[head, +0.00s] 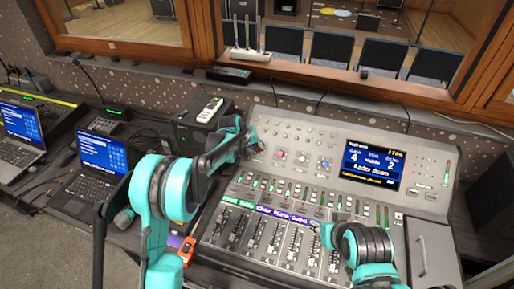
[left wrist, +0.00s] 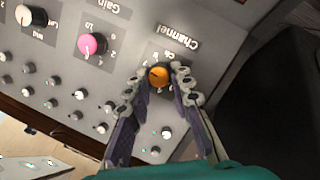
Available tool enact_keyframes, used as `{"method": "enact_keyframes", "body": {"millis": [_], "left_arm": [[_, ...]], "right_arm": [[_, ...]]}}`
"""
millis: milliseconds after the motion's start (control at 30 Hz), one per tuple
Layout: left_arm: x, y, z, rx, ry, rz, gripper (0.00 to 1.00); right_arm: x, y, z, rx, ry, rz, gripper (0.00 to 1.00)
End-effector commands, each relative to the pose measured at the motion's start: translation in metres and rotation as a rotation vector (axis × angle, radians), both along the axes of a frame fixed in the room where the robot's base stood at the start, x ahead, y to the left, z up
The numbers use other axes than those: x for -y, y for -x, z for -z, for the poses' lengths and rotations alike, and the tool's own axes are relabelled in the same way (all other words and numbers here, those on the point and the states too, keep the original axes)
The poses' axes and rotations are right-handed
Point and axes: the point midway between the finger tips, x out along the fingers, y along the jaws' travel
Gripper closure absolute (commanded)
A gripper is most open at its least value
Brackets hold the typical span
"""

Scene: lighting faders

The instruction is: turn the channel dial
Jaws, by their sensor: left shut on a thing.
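The channel dial (left wrist: 158,76) is a small orange knob under an upside-down "Channel" label in the left wrist view. My left gripper (left wrist: 160,74) is shut on it, with a fingertip on either side. In the head view my left gripper (head: 252,142) is at the left end of the dial row on the mixing console (head: 400,205) and mostly hides the dial. My right gripper (head: 318,228) is low over the faders; it is small and partly behind its own arm, so its jaws cannot be made out.
A pink gain dial (left wrist: 92,44) and a white dial (left wrist: 30,15) sit beside the channel dial. A blue dial (head: 323,163) is farther right. The console has a lit screen (head: 373,165) and several faders. Laptops (head: 90,170) stand to the left.

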Motion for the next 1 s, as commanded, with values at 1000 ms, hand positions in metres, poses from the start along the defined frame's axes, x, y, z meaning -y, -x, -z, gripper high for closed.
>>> {"method": "enact_keyframes", "body": {"millis": [1000], "left_arm": [[0.0034, 0.0, -0.0008, 0.144, -0.449, 0.536, 1.0]], "right_arm": [[0.0, 0.0, -0.0037, 0.0, 0.0, 0.0, 0.6]]}}
